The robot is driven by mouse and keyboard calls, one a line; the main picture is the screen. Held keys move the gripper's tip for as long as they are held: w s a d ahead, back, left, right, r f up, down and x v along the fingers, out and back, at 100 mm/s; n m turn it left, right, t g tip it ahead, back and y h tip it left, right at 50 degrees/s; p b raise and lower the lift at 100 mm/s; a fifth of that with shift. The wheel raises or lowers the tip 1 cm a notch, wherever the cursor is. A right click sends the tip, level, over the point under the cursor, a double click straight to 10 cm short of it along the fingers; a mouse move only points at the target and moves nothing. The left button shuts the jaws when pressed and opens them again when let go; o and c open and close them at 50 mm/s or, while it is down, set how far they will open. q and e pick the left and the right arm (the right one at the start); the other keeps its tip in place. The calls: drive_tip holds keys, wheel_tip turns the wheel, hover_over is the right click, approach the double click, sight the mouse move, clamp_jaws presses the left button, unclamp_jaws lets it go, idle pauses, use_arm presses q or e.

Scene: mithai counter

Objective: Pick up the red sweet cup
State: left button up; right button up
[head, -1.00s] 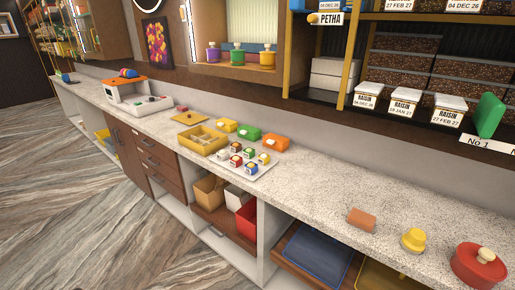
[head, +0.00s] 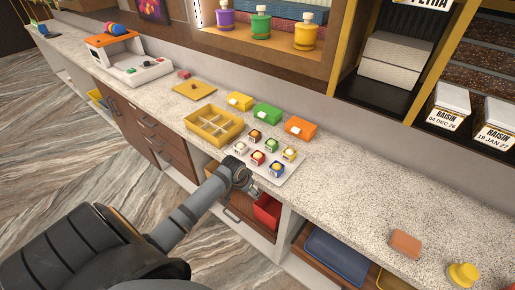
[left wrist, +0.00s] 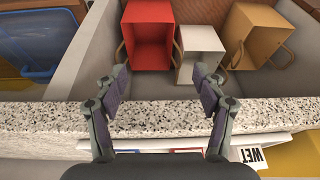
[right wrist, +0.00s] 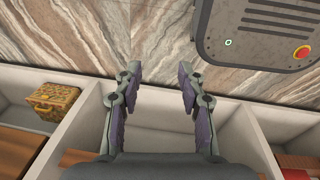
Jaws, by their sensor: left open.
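The red sweet cup (head: 257,158) stands on a white tray (head: 292,167) on the counter, among white (head: 240,148), brown (head: 255,135), green (head: 271,145), yellow (head: 289,154) and blue (head: 277,169) cups. My left gripper (head: 254,191) is open and empty near the counter's front edge, on the near side of the tray. In the left wrist view the left gripper (left wrist: 160,80) spans the speckled counter edge, with the cups mostly hidden below the palm. My right gripper (right wrist: 160,75) is open and empty, above the floor and low shelving.
A yellow divided box (head: 213,124) sits left of the tray. Yellow, green and orange boxes (head: 300,128) stand behind it. An open red bin (left wrist: 150,38) is on the shelf below. The counter right of the tray is clear up to an orange-brown block (head: 405,243).

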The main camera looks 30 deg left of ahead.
use_arm(q)
wheel_tip(320, 180, up, 7)
drive_tip(key=p, duration=0.2)
approach(257, 154)
drive_tip(key=shift+m+t+h, duration=0.3)
drive_tip(key=shift+m, duration=0.1)
drive_tip(key=x, duration=0.4)
drive_tip(key=shift+s+a+f, duration=0.2)
drive_tip(key=shift+s+f, duration=0.1)
drive_tip(key=shift+f, duration=0.1)
drive_tip(key=shift+w+f+p, duration=0.1)
drive_tip(key=shift+p, duration=0.3)
drive_tip(key=p+x, duration=0.1)
drive_tip(key=x, duration=0.4)
drive_tip(key=shift+w, duration=0.15)
drive_tip(key=c, duration=1.2)
use_arm(e)
drive_tip(key=r, duration=0.1)
drive_tip(key=w+a+r, duration=0.1)
drive_tip(key=r, duration=0.3)
drive_tip(key=shift+w+a+r, duration=0.1)
drive_tip(key=shift+w+a, duration=0.05)
